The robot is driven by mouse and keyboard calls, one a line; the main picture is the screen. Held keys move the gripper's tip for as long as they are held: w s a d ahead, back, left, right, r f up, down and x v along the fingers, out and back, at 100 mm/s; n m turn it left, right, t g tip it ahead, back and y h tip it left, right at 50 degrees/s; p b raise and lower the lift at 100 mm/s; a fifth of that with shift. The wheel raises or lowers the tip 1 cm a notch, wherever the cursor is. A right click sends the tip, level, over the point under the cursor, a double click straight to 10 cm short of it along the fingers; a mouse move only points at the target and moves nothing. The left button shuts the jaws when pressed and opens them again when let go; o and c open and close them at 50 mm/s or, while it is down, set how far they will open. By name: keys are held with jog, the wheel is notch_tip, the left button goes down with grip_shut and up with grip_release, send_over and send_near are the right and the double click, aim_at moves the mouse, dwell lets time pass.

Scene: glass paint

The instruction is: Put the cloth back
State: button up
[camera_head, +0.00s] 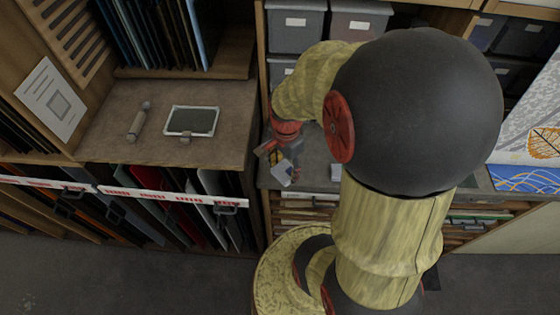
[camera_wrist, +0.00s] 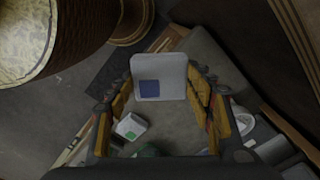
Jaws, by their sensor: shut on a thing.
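My gripper (camera_head: 278,160) is over the middle worktop (camera_head: 318,157), partly hidden by my arm in the head view.
A small white box with a green mark (camera_wrist: 130,127) and a white round thing (camera_wrist: 242,119) lie on the worktop. The left counter (camera_head: 115,150) holds a framed panel (camera_head: 191,120) and a small grey tool (camera_head: 138,121), with free room around them. Grey bins (camera_head: 296,30) stand behind.

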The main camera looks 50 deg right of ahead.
jog(key=w+d+f, duration=0.1)
jog(key=w+f, duration=0.1)
jog(key=w+d+f, duration=0.2)
jog(key=f, duration=0.1)
jog(key=w+d+f, duration=0.2)
jog(key=w, duration=0.1)
jog(key=shift+d+f, duration=0.15)
jog(key=shift+w+d+f, duration=0.1)
jog(key=shift+f, duration=0.45)
notch_tip(320, 180, down, 3)
jog(key=shift+r, duration=0.2)
jog(key=o, duration=1)
jog(key=shift+o, duration=0.2)
jog(key=shift+r, duration=0.15)
notch_tip(320, 180, up, 12)
